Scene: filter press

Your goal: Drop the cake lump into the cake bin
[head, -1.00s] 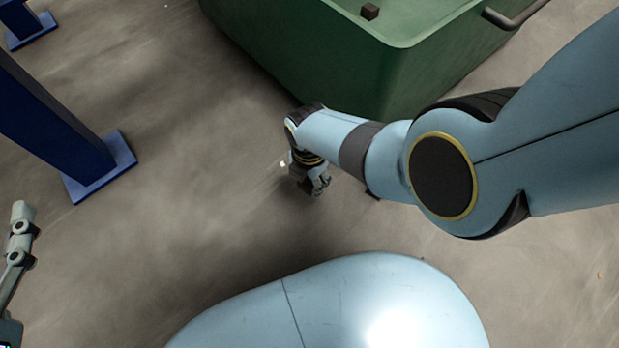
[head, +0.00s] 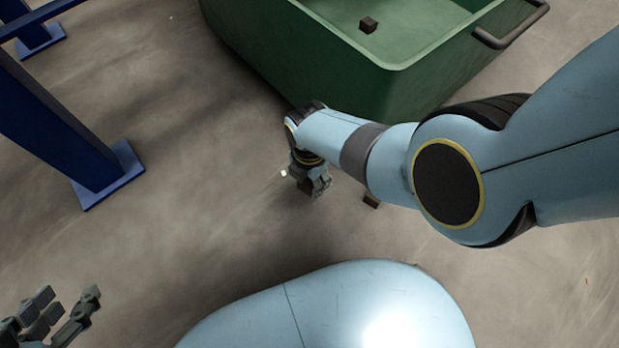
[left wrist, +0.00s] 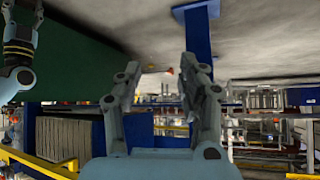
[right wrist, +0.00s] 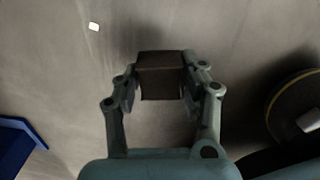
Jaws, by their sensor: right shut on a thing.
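My right gripper (head: 318,186) is shut on a dark brown cake lump (right wrist: 160,76), held between the fingertips in the right wrist view. In the head view this gripper hangs over bare floor, in front of the green cake bin (head: 290,60) and outside its near corner. The held lump is mostly hidden there by the hand. Another small dark lump (head: 368,25) lies inside the bin. My left gripper (head: 55,318) is at the lower left; its fingers stand apart and empty in the left wrist view (left wrist: 162,75).
A blue post with a foot plate (head: 112,178) stands at the left. A small brown block (head: 371,201) shows partly behind my right arm. A handle (head: 512,28) sticks out from the bin's right side. Floor between post and bin is clear.

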